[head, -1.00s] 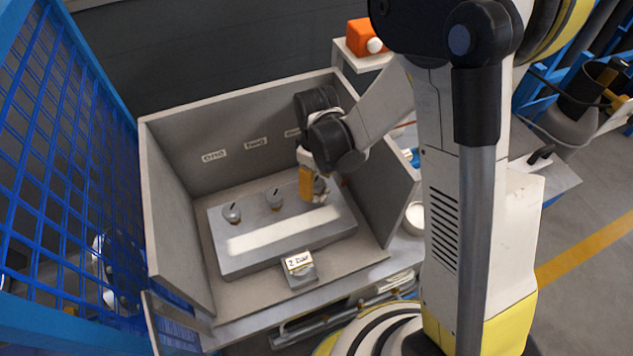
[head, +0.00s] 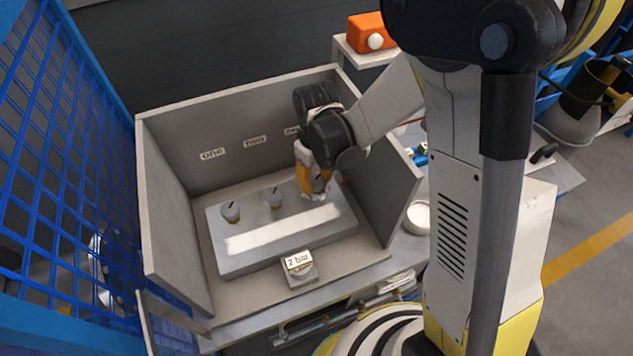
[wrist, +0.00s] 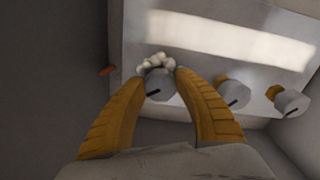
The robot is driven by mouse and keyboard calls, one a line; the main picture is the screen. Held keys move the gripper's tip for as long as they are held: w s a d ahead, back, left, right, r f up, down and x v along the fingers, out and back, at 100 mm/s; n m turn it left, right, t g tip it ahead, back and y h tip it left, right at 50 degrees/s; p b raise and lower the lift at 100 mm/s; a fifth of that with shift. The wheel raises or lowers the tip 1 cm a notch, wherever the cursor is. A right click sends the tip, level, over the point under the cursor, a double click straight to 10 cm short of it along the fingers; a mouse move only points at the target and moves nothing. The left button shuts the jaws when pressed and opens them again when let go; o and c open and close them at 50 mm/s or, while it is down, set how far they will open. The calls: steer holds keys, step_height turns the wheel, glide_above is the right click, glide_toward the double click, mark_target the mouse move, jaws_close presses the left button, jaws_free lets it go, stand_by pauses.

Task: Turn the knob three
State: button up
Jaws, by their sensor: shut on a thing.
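The grey panel block (head: 290,245) lies in an open-front grey booth and carries a row of grey knobs with dark pointer marks. Labels "one" (head: 213,154) and "two" (head: 255,142) are on the back wall; a third, at right, is mostly covered by my arm. My gripper (head: 317,192) is down at the right end of the row. In the wrist view its yellow fingers (wrist: 159,82) close on both sides of the end knob (wrist: 163,88), knob three by position. The head view hides this knob. Knob one (head: 231,212) and knob two (head: 275,198) stand free.
A gauge marked "2 bar" (head: 299,265) stands before the panel. The booth's side walls (head: 382,175) flank my arm closely on the right. A blue mesh fence (head: 65,130) is at left. A pale lumpy shape (wrist: 156,62) sits beside the held knob, unclear what.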

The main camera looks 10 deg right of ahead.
mark_target(316, 182)
steer(key=m+b, duration=0.1)
steer(key=m, duration=0.2)
steer(key=shift+f+m, duration=0.1)
steer(key=shift+m, duration=0.2)
steer(key=shift+a+m+b, duration=0.1)
steer(key=shift+m+b, duration=0.5)
steer(key=shift+m, duration=1)
steer(key=o, duration=1.2)
step_height(316, 182, up, 12)
steer(key=shift+r, duration=0.1)
steer(key=shift+s, duration=0.1)
